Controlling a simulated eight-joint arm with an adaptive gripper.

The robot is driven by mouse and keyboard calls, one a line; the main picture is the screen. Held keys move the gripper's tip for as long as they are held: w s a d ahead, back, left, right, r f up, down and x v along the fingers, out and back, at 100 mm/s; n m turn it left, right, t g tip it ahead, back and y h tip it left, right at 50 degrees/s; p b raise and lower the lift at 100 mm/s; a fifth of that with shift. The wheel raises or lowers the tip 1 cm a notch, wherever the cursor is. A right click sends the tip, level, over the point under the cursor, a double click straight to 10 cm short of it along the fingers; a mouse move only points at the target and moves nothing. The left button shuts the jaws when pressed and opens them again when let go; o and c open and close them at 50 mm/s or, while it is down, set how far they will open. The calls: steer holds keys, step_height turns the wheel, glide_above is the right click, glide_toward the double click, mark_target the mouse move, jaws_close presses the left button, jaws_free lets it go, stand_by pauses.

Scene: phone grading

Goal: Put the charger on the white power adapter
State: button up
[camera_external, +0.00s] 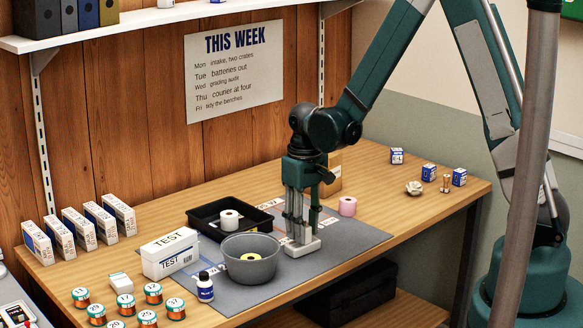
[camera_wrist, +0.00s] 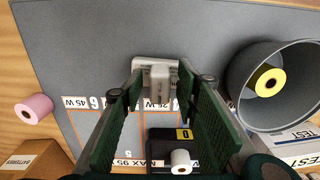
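A white power adapter (camera_wrist: 141,62) lies on the grey mat under my gripper; its white base also shows in the external view (camera_external: 304,247). A pale block (camera_wrist: 160,78), which looks like the charger, stands on or against the adapter, between my fingertips. My gripper (camera_wrist: 160,70) points down, its green fingers spread on either side of the block, with a narrow gap seeming to show. In the external view my gripper (camera_external: 302,222) is low over the mat, and its fingers hide part of the block. I cannot tell whether block and adapter are joined.
A grey bowl (camera_external: 235,268) with a yellow roll stands close left of my gripper. Behind are a black tray (camera_external: 196,227) with a white roll, and a cardboard box (camera_external: 335,165). A pink roll (camera_external: 347,206) stands to the right. The mat's front right (camera_external: 350,250) is clear.

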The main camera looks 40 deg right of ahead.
step_height(320, 180, up, 11)
steer(key=p, duration=0.1)
steer(key=shift+r, duration=0.2)
stand_by(0.4)
steer(key=shift+r, duration=0.15)
stand_by(0.5)
steer(key=shift+s+r, duration=0.15)
steer(key=shift+r, duration=0.05)
steer(key=s+d+r+t, duration=0.2)
steer(key=s+r+t, duration=0.1)
steer(key=s+r, duration=0.85)
steer(key=s+d+r+t, duration=0.1)
steer(key=s+r+t, duration=0.3)
steer(key=s, duration=0.9)
step_height(320, 180, up, 3)
steer(key=shift+r, duration=0.1)
